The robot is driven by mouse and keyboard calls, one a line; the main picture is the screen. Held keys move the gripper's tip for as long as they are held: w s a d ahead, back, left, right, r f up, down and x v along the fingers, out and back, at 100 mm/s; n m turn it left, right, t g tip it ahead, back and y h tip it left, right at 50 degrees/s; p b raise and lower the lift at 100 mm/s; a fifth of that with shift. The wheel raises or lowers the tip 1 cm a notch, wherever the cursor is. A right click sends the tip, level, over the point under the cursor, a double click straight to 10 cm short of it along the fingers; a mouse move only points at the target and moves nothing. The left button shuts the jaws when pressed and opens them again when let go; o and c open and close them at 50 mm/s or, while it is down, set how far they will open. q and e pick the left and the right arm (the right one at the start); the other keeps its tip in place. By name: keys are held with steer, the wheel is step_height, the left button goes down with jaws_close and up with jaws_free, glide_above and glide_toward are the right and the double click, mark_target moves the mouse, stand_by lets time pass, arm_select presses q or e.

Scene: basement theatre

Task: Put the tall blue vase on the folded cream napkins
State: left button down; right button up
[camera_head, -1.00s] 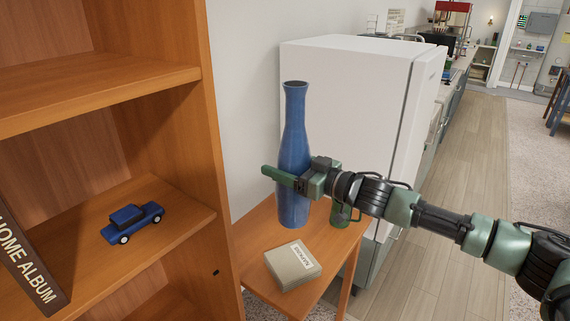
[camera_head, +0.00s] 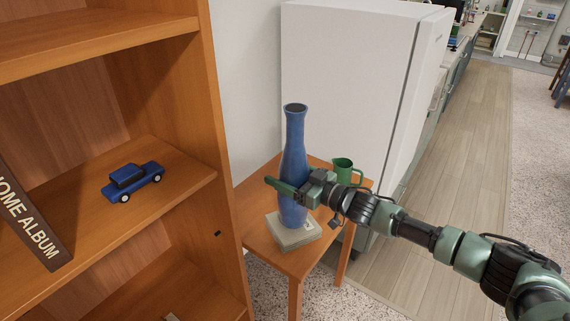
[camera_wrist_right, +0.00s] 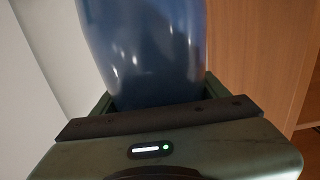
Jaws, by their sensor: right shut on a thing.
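The tall blue vase (camera_head: 294,150) is upright over the folded cream napkins (camera_head: 288,238) on the small wooden table. Its base overlaps the top of the napkin stack in the head view; I cannot tell whether it touches or hovers slightly. My right gripper (camera_head: 290,190) is shut on the vase's lower body. The right wrist view shows the vase (camera_wrist_right: 145,50) close up between the fingers, with its base hidden. My left gripper is not in view.
The small wooden table (camera_head: 262,245) also holds a green jug (camera_head: 343,170) behind my right gripper. A wooden shelf (camera_head: 215,110) with a blue toy car (camera_head: 133,182) and a home album (camera_head: 30,222) stands at left. A white fridge (camera_head: 345,80) is behind.

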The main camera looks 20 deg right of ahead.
steer(key=shift+f, duration=0.3)
steer(key=o, duration=2.1)
steer(key=shift+f, duration=0.25)
steer(key=shift+s, duration=0.1)
steer(key=shift+r, duration=0.25)
steer(key=b+v, duration=0.1)
steer(key=v, duration=1.1)
steer(key=shift+f, duration=0.1)
